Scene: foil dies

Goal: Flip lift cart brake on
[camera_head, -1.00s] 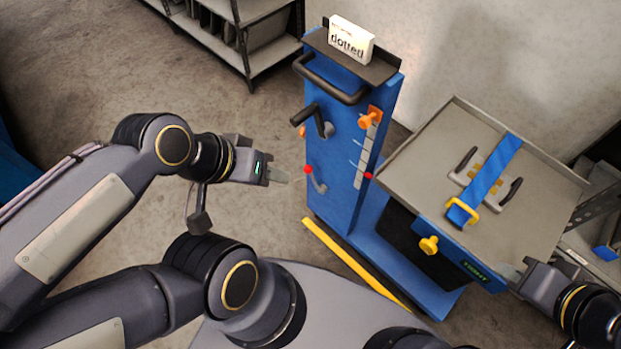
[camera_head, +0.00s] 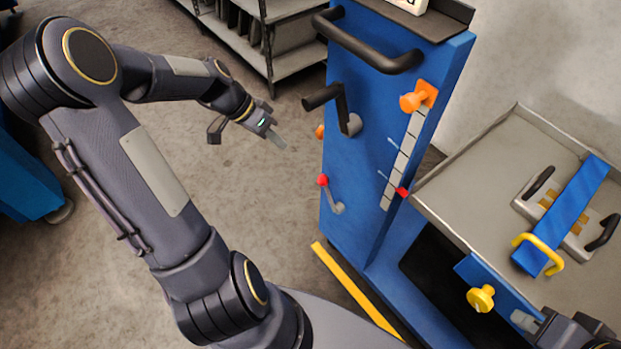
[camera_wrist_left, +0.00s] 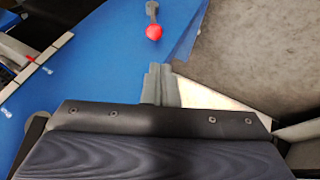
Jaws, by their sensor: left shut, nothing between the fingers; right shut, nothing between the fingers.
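The blue lift cart (camera_head: 365,150) stands at the centre right of the head view. A small grey lever with a red ball knob (camera_head: 323,181) sits low on its front face, knob up and to the left; the red knob (camera_wrist_left: 154,32) also shows at the top of the left wrist view. My left gripper (camera_head: 278,140) is shut and empty, left of the cart and apart from the lever. In the left wrist view its fingers (camera_wrist_left: 160,82) are below the knob. My right gripper (camera_head: 524,320) is shut and empty near the yellow knob, partly cut off.
A black crank (camera_head: 340,105), an orange knob (camera_head: 412,102) and a black push handle (camera_head: 365,45) stick out above the lever. A tray (camera_head: 470,190) holds a strapped die (camera_head: 560,215). A yellow bar (camera_head: 350,285) lies low at the cart's foot. Shelves (camera_head: 265,45) stand behind.

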